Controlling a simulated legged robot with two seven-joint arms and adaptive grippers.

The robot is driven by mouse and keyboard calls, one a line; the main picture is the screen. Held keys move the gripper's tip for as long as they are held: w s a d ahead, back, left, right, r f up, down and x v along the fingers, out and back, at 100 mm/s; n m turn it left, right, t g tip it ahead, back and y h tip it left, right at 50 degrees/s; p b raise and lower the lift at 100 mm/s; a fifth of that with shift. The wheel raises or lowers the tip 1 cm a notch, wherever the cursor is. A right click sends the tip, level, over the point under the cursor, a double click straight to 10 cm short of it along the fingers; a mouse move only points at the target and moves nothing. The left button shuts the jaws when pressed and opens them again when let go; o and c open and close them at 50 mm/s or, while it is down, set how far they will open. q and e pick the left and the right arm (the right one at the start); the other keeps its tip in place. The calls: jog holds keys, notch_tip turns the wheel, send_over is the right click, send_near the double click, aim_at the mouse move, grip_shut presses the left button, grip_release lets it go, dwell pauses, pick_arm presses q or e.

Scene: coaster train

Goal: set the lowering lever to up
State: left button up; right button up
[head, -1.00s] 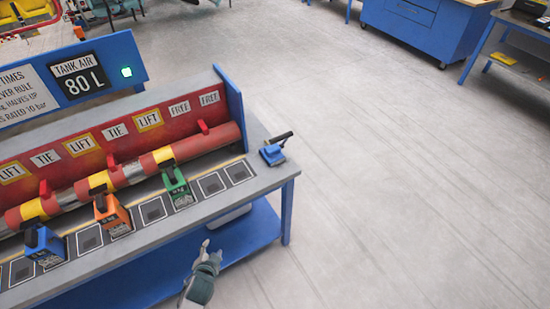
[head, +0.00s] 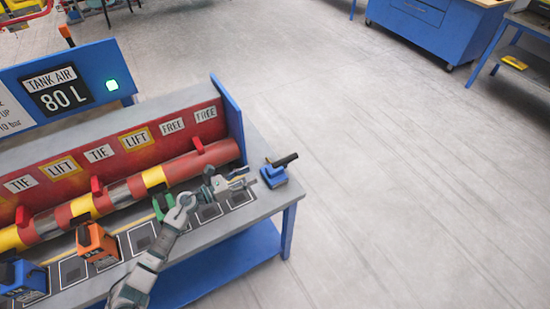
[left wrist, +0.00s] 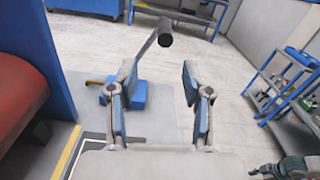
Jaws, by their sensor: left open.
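The lowering lever is a blue block (head: 274,177) with a black-gripped handle (head: 285,160) on the right end of the bench. The handle slants up to the right. In the left wrist view the block (left wrist: 124,96) is behind the left finger, and the rod rises to a round black grip (left wrist: 165,32) beyond the fingers. A dark part at the lower right there looks like my right gripper (left wrist: 285,168), mostly cut off.
The bench (head: 240,217) carries a red-and-yellow pipe (head: 185,163) along a red labelled panel (head: 105,140). Green, orange (head: 97,243) and blue (head: 20,277) tagged blocks stand in front. A blue end plate (head: 228,115) stands behind the gripper. The floor right of the bench is clear.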

aim_at(281, 164)
pick_arm(q)
jog(key=x, duration=0.8)
jog(key=s+x, duration=0.1)
jog(key=x, duration=0.3)
jog(key=shift+d+p, duration=0.35)
jog(key=shift+d, duration=0.1)
jog(key=shift+d+r, duration=0.1)
jog(key=shift+d, duration=0.1)
jog(key=shift+w+a, duration=0.1)
jog(key=shift+a, duration=1.15)
jog(key=shift+c, duration=0.5)
jog(key=c, duration=0.4)
jog(key=shift+d, duration=0.15)
jog(key=c, duration=0.4)
jog(key=shift+d, duration=0.5)
grip_shut()
jog(key=shift+a, duration=0.1)
pick_arm(e)
jog(key=s, duration=0.1)
jog(key=s+d+f, duration=0.1)
jog(key=s, duration=0.3)
jog(key=shift+d+f, duration=0.3)
jog(key=shift+f, duration=0.1)
